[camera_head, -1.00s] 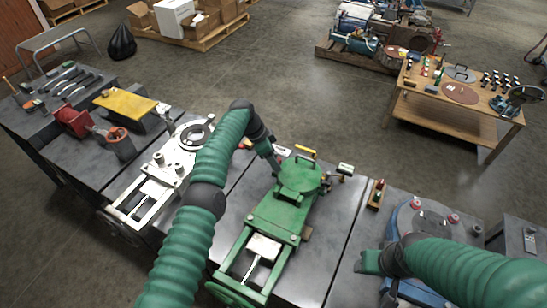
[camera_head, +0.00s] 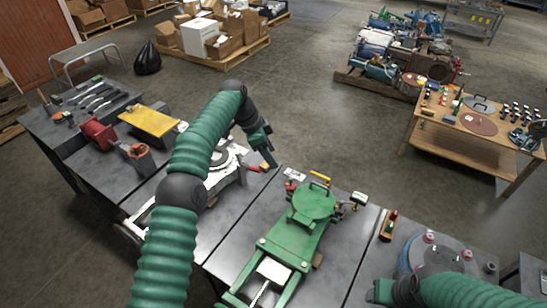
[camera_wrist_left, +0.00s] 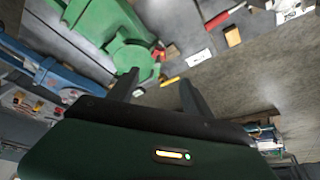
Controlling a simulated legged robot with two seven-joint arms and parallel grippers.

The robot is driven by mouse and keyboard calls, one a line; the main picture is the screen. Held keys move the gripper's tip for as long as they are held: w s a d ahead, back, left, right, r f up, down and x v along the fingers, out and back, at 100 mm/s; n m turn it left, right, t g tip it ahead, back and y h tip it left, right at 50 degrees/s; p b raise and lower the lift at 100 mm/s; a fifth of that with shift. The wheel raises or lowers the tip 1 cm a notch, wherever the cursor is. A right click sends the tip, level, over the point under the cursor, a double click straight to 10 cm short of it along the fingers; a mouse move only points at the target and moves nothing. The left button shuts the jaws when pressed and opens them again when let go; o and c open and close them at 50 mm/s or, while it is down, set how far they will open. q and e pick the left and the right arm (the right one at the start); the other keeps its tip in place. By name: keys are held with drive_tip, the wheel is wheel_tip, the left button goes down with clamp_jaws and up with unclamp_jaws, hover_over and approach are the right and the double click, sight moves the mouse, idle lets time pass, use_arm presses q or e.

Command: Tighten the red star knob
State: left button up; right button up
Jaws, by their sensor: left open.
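A green machine (camera_head: 290,232) with a round top plate (camera_head: 312,201) stands on the dark bench. A small red part (camera_head: 291,187) sits at the plate's left edge; I cannot tell whether it is the star knob. Red knobs (camera_head: 428,237) also stand on the blue round machine at right. My left gripper (camera_head: 268,158) is above the bench's far edge, apart from the green machine, open and empty. In the left wrist view its two fingers (camera_wrist_left: 157,88) are spread, with the green machine (camera_wrist_left: 100,22) beyond. My right gripper (camera_head: 382,292) is low at right; its jaws are unclear.
A yellow bar (camera_head: 320,175) and small loose parts lie beyond the green plate. A white machine (camera_head: 226,172) is partly behind my left arm. Red clamps (camera_head: 97,133) and a yellow block (camera_head: 150,121) stand farther left. Open floor (camera_head: 310,110) lies beyond the bench.

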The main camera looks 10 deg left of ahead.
sight(290, 186)
use_arm(q)
drive_tip(key=s+d+n+t+y, duration=0.4)
drive_tip(key=d+n, duration=0.3)
drive_tip(key=n, duration=0.7)
drive_tip(key=shift+g, duration=0.6)
drive_tip(key=x, duration=0.5)
drive_tip(key=b+x, duration=0.1)
drive_tip(key=x, duration=0.5)
drive_tip(key=s+b+x, duration=0.1)
drive_tip(key=x, duration=0.4)
drive_tip(key=shift+w+a+f, duration=0.15)
drive_tip(key=shift+a+f, duration=0.05)
drive_tip(key=shift+f, duration=0.2)
clamp_jaws()
